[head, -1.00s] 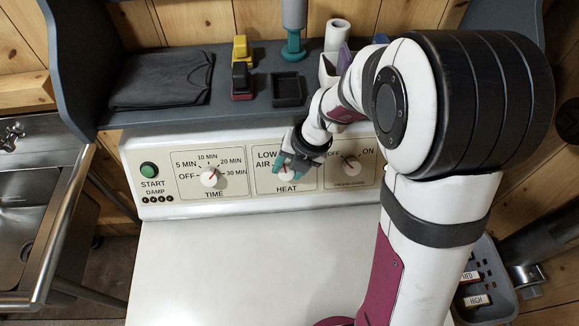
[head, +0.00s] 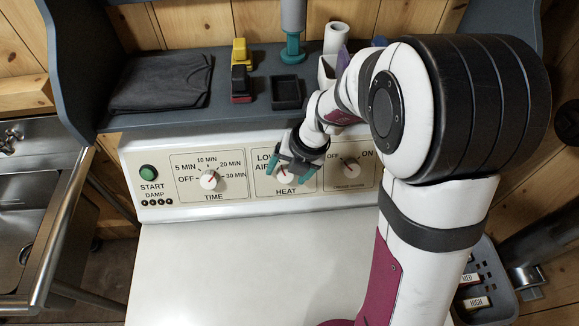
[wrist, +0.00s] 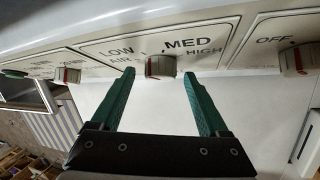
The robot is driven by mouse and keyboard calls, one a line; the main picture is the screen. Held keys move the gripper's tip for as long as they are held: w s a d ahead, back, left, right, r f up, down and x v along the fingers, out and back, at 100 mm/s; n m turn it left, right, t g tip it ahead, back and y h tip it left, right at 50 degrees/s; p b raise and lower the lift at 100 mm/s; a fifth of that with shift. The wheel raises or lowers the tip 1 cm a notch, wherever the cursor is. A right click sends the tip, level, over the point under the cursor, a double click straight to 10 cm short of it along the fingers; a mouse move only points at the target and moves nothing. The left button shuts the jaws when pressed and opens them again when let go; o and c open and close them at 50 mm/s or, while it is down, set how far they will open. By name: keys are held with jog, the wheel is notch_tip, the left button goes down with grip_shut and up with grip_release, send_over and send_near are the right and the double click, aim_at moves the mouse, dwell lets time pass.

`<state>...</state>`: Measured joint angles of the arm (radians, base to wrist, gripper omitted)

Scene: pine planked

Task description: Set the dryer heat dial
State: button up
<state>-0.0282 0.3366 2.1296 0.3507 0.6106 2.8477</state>
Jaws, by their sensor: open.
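The heat dial (wrist: 160,66) is a pale knob with a red mark, on the panel between the printed LOW and MED/HIGH labels in the wrist view. Its exact setting is hard to read. In the head view the dial (head: 283,173) is partly covered by my gripper (head: 288,172). My gripper (wrist: 157,80) is open, its two teal fingers apart, with the tips on either side of the dial and just short of it. I see a gap beside the dial on both sides; it is not gripped.
The time dial (head: 209,180) is to the left and another off/on dial (head: 351,168) to the right. A green start button (head: 148,172) is at the panel's left. A shelf (head: 225,112) with a folded dark cloth (head: 160,82) sits above. The white dryer top (head: 250,270) is clear.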

jog(key=v, duration=1.5)
jog(key=shift+r, duration=0.3)
jog(key=shift+s+d, duration=0.15)
jog(key=s+a+f+m+t+h, duration=0.1)
jog(key=s+a+m+h, duration=0.15)
jog(key=m, duration=1.35)
jog(key=s+a+m+t+h, duration=0.1)
jog(key=a+m+t, duration=0.15)
jog(key=m, duration=1.25)
jog(key=shift+g, duration=0.45)
jog(key=x, duration=1.5)
jog(key=shift+w+a+f, duration=0.1)
jog(key=shift+a+f, duration=0.1)
jog(key=shift+f, duration=0.1)
